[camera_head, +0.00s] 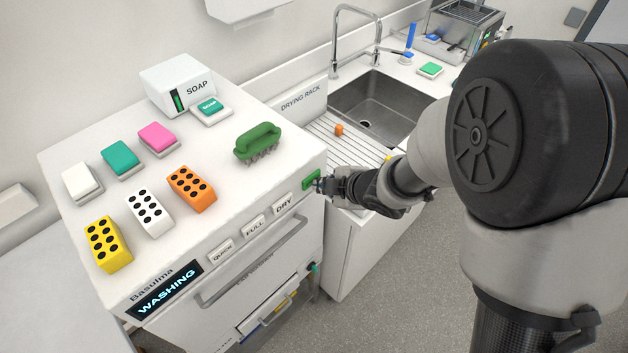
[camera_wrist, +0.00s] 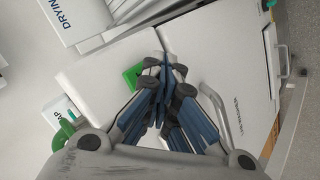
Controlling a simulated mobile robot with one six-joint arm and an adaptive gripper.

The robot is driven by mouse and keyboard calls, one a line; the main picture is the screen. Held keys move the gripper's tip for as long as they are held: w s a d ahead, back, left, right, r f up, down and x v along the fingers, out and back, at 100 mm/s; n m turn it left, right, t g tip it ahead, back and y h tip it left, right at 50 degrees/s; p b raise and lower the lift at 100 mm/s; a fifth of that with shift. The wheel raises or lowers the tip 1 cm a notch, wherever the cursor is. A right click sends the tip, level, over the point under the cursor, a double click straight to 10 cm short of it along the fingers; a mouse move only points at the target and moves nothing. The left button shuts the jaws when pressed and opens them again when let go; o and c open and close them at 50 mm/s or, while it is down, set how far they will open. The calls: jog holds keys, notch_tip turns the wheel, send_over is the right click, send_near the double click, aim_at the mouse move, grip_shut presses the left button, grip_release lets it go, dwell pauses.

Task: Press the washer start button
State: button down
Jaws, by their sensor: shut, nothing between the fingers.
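The washer (camera_head: 262,206) is a white box with a dark display (camera_head: 165,288) that reads WASHING. Its front edge carries buttons marked QUICK (camera_head: 221,251), FULL (camera_head: 254,229) and DRY (camera_head: 284,205). The green start button (camera_head: 311,180) is at the right end of that edge. My gripper (camera_head: 322,185) is shut and empty, its fingertips at the green button. In the wrist view the shut fingertips (camera_wrist: 165,68) overlap the edge of the green button (camera_wrist: 133,76). I cannot tell whether they touch it or whether it is pushed in.
On the washer top stand a green brush (camera_head: 258,142), a soap box (camera_head: 178,84), several coloured sponges and hole-marked blocks. The washer door handle (camera_head: 252,262) juts out below the buttons. A sink (camera_head: 380,105) and drying rack lie to the right. Grey floor (camera_head: 400,290) is open in front.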

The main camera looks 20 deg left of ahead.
dwell(0.3)
jog(key=shift+s+d, duration=0.3)
jog(key=shift+d, duration=0.4)
jog(key=shift+d, duration=0.1)
jog(key=shift+s+d, duration=0.3)
jog(key=shift+d, duration=0.45)
jog(key=shift+s+d, duration=0.35)
jog(key=shift+d, duration=0.4)
jog(key=shift+s+d, duration=0.3)
jog(key=shift+d, duration=0.45)
